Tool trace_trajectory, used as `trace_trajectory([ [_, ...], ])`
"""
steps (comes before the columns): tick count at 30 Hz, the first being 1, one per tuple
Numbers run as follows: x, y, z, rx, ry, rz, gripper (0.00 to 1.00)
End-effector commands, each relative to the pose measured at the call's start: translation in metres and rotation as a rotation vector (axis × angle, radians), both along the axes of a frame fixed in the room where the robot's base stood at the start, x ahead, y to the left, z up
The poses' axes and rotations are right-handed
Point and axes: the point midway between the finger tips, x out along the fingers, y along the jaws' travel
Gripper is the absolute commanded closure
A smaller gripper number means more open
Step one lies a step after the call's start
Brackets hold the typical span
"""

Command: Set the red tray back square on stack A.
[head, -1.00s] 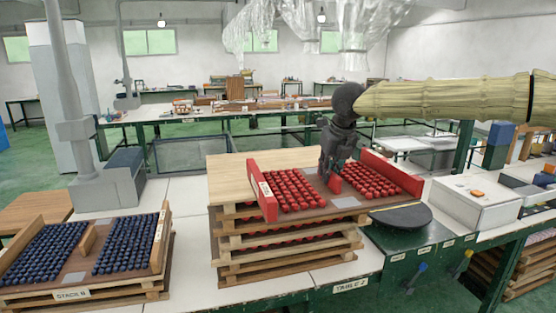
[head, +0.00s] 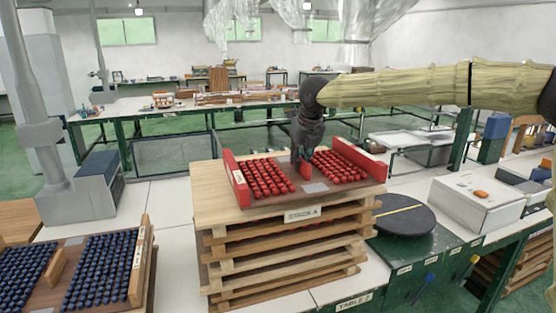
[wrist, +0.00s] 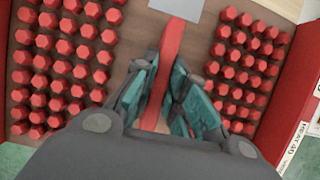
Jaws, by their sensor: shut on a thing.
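The red tray (head: 233,180), a brown-floored tray with red end walls and rows of red knobs, is over the top of stack A (head: 285,250). Its front edge looks roughly in line with the stack's front, and the "STACK A" label (head: 302,214) shows below it. I cannot tell whether it rests fully or hangs slightly above. My gripper (head: 303,167) points down at the tray's middle, shut on its red centre bar. In the wrist view the bar (wrist: 174,42) runs between both fingers (wrist: 167,88), with red knobs on either side.
A bare pale wood board (head: 212,190) shows left of the tray. Stack B (head: 68,265), with dark blue knobs, stands at lower left. A black round disc (head: 405,216) lies close to stack A's right, with a white box (head: 475,200) beyond. White tabletop is free between the stacks.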

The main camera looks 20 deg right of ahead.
Motion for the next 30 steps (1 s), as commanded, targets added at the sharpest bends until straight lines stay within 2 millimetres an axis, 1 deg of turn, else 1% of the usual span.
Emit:
trace_trajectory([
  [1, 0.009, 0.004, 0.003, 0.000, -0.001, 0.001, 1.00],
  [3, 0.021, 0.008, 0.002, 0.001, -0.002, 0.001, 1.00],
  [12, 0.068, 0.024, -0.002, -0.001, -0.002, 0.002, 1.00],
  [15, 0.080, 0.029, -0.005, 0.001, -0.001, 0.001, 1.00],
  [19, 0.091, 0.032, -0.006, 0.001, -0.002, 0.001, 1.00],
  [26, 0.099, 0.035, -0.007, 0.000, -0.003, 0.002, 1.00],
  [28, 0.104, 0.037, -0.007, 0.000, -0.003, 0.002, 1.00],
  [30, 0.104, 0.037, -0.014, 0.000, -0.001, 0.002, 1.00],
])
